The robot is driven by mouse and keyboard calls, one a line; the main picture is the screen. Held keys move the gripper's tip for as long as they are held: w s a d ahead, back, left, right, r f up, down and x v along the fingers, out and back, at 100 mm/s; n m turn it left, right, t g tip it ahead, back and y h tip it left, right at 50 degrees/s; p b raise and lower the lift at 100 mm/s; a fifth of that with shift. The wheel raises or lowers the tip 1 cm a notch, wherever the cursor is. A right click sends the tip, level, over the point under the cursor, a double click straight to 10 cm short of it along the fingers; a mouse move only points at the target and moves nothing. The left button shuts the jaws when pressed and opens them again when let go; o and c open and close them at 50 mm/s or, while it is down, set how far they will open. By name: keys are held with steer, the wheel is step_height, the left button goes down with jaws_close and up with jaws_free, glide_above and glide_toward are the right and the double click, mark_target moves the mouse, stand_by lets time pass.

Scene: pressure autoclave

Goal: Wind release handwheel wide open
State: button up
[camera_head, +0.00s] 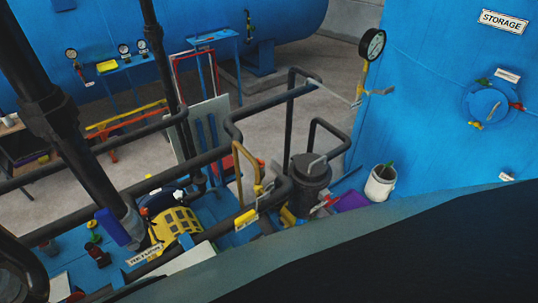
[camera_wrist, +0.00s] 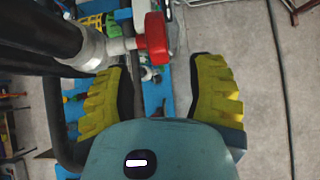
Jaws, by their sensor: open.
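In the wrist view a red handwheel (camera_wrist: 153,38) shows nearly edge-on, on a pale stem from a grey pipe fitting (camera_wrist: 88,48). My gripper (camera_wrist: 162,74) has two yellow ribbed fingers spread wide, with nothing held between them. The red wheel appears ahead of the fingertips, in line with the gap and slightly nearer the left finger. I see no contact, but its exact distance cannot be told. I cannot pick out this wheel surely in the head view, and my gripper does not show there.
Black pipes (camera_head: 255,105) cross the head view around a dark canister (camera_head: 307,184). A gauge (camera_head: 372,44) stands by the blue storage tank (camera_head: 430,100). A white bucket (camera_head: 381,183) is beside it. A dark pipe runs left of my gripper; grey floor (camera_wrist: 265,110) lies to the right.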

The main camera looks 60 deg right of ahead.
steer(key=shift+v, duration=1.05)
steer(key=shift+w+d, duration=0.1)
